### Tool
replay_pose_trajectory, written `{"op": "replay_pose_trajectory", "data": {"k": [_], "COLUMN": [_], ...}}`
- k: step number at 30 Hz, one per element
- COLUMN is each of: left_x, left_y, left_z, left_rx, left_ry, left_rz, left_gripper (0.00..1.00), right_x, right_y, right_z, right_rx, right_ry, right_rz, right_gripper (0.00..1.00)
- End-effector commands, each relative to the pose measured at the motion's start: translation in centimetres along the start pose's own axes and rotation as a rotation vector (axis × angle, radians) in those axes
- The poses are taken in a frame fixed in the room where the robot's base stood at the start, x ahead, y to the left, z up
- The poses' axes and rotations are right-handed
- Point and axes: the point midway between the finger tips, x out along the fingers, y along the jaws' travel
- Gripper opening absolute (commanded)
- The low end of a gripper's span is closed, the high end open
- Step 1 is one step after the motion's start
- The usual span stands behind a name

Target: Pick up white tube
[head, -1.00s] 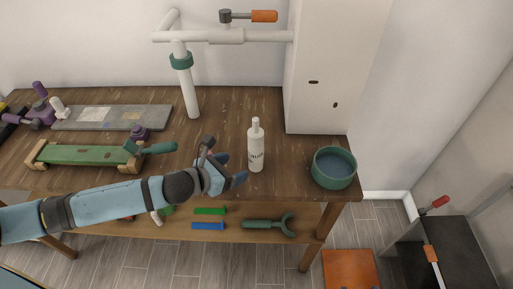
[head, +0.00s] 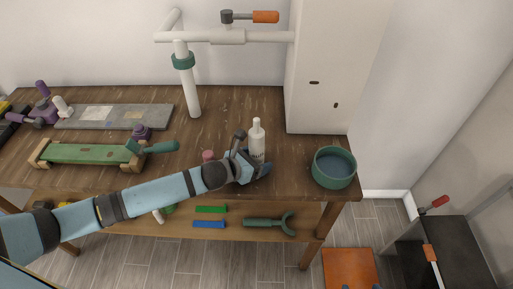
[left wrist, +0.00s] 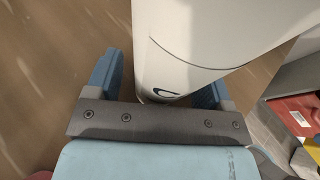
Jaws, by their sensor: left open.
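The white tube (head: 257,137) stands upright on the wooden workbench, with a narrow cap and dark lettering low on its side. My left gripper (head: 252,154) is at its lower part, reaching in from the left and front. In the left wrist view the tube (left wrist: 190,45) fills the space between the two blue fingers of the open gripper (left wrist: 160,88). Whether a finger touches it, I cannot tell. The gripper hides the tube's lower front in the head view. My right gripper is not in view.
A green bowl (head: 334,168) stands right of the tube near the bench (head: 225,115) edge. A white cabinet (head: 325,65) rises behind. A small pink object (head: 208,155) lies left of the gripper.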

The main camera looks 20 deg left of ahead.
Motion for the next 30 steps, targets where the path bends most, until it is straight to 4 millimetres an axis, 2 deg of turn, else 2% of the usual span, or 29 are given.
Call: {"op": "replay_pose_trajectory", "data": {"k": [1, 6, 8, 17, 22, 26, 30], "left_x": [0.0, 0.0, 0.0, -0.1, -0.5, -1.3, -2.7], "left_y": [0.0, 0.0, 0.0, 0.0, 0.1, 0.1, 0.1], "left_z": [0.0, 0.0, 0.0, 0.2, 1.4, 3.3, 6.7], "left_rx": [0.0, 0.0, 0.0, 0.0, 0.002, 0.003, 0.006], "left_ry": [0.0, 0.0, 0.0, -0.002, -0.003, -0.004, -0.007], "left_rz": [0.0, 0.0, 0.0, 0.0, 0.001, 0.0, 0.0], "left_gripper": [0.7, 0.31, 0.21, 0.21, 0.21, 0.21, 0.21], "right_x": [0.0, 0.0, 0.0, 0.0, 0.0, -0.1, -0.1], "right_y": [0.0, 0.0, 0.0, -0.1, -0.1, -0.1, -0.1], "right_z": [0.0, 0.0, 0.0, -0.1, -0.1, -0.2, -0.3], "right_rx": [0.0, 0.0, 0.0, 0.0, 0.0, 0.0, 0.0], "right_ry": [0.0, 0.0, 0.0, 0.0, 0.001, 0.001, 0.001], "right_rz": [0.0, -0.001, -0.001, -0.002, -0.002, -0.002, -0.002], "right_gripper": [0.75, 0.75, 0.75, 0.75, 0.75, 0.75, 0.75]}}
